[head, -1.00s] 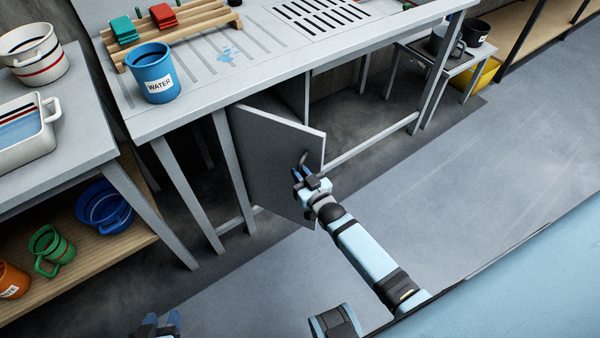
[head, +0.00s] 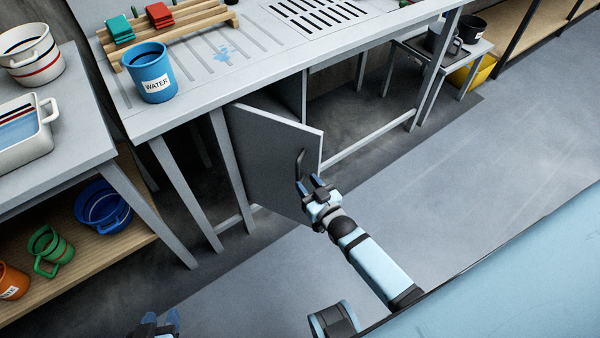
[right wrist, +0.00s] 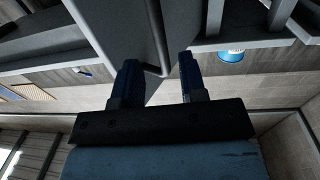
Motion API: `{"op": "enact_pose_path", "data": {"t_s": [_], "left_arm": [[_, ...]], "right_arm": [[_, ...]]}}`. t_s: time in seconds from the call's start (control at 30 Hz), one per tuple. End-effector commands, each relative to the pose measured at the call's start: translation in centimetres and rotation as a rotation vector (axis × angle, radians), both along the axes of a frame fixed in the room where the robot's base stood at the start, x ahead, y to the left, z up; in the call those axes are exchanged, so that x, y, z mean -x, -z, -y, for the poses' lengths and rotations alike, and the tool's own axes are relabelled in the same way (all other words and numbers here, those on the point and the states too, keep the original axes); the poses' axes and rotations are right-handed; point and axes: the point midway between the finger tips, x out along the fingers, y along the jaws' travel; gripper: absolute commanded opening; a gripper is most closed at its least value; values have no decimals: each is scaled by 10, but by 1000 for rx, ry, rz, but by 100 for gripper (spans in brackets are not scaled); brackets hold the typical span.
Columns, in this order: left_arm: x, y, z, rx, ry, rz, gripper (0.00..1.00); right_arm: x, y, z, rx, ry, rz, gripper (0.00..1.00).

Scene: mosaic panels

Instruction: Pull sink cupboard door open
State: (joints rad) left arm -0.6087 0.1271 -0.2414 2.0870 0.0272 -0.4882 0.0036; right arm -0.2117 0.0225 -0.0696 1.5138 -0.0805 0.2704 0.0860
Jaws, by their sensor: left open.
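The grey sink cupboard door (head: 265,150) stands swung out from under the sink counter (head: 215,90), with the dark space behind it showing to its right. Its dark bar handle (head: 300,160) is near the door's free edge. My right gripper (head: 308,182) is open just below and in front of the handle. In the right wrist view the handle (right wrist: 152,30) runs down toward the gap between the spread fingers (right wrist: 159,62), which are not closed on it. My left gripper (head: 160,324) is open and empty at the bottom edge of the head view, far from the door.
A blue WATER mug (head: 154,75) and a wooden rack (head: 180,30) stand on the counter. A side table (head: 85,145) with a lower shelf of mugs is at left. A small table (head: 450,62) is at the back right. The floor (head: 450,150) right of the door is clear.

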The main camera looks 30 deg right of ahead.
Motion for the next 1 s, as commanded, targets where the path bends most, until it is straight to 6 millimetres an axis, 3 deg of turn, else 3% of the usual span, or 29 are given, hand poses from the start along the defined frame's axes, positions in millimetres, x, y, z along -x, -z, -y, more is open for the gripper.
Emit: {"op": "enact_pose_path", "data": {"t_s": [0.1,0.33,0.5,0.77,0.8,0.97,1.0], "left_arm": [[1,0,0,2,-2,-7,43],[0,-1,1,7,-7,-8,43],[0,-2,1,8,-7,-7,43],[0,-2,1,7,-8,-5,43],[-1,-2,0,5,-6,-5,43],[-2,-3,-2,1,-5,-2,43],[-1,-3,-1,2,-4,-3,43]], "right_arm": [[30,0,3,1,0,-4,39],[71,0,7,1,0,-2,39],[83,0,8,1,0,-1,39],[85,0,8,1,0,0,39],[85,0,8,1,0,0,36],[85,0,14,15,-6,-2,0],[85,1,18,26,-11,-2,0]]}}
